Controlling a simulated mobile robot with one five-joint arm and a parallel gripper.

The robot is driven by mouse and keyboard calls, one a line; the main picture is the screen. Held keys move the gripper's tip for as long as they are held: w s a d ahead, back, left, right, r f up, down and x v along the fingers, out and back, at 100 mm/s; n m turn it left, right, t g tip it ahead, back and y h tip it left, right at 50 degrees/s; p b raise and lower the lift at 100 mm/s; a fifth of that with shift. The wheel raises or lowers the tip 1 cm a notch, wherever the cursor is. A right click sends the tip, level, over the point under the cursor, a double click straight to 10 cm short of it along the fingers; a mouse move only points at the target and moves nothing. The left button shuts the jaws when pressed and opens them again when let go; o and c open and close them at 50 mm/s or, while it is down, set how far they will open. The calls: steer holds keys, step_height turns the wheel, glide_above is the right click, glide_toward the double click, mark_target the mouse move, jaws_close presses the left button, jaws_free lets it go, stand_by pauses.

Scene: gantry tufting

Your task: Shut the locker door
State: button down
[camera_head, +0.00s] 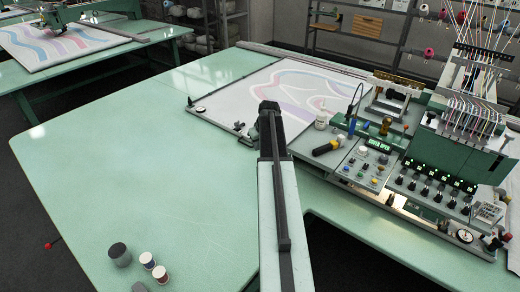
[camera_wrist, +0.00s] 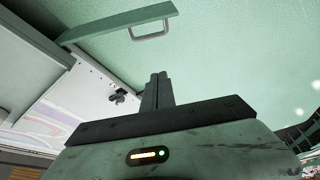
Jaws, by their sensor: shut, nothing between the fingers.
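A narrow green panel (camera_wrist: 115,24) with a pale loop handle (camera_wrist: 152,30) shows at the top of the wrist view. It may be the locker door, but I cannot tell for sure or how far open it stands. My gripper (camera_wrist: 158,77) is shut and empty, its dark fingers pointing towards the panel, with a visible gap between them. In the head view my arm reaches across the green table and hides what lies behind its end. No locker can be made out clearly there.
The green table (camera_head: 130,170) is largely clear on the left. Spools (camera_head: 147,260) stand at its front edge. A patterned fabric panel (camera_head: 240,97) lies past my arm, with the tufting machine and its control panel (camera_head: 367,165) on the right. A second table is at back left.

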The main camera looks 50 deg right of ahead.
steer(key=a+b+x, duration=0.1)
steer(key=b+x, duration=0.4)
steer(key=x, duration=0.2)
steer(key=s, duration=0.4)
steer(key=shift+a+r, duration=0.1)
steer(key=shift+a, duration=0.05)
steer(key=shift+a, duration=0.1)
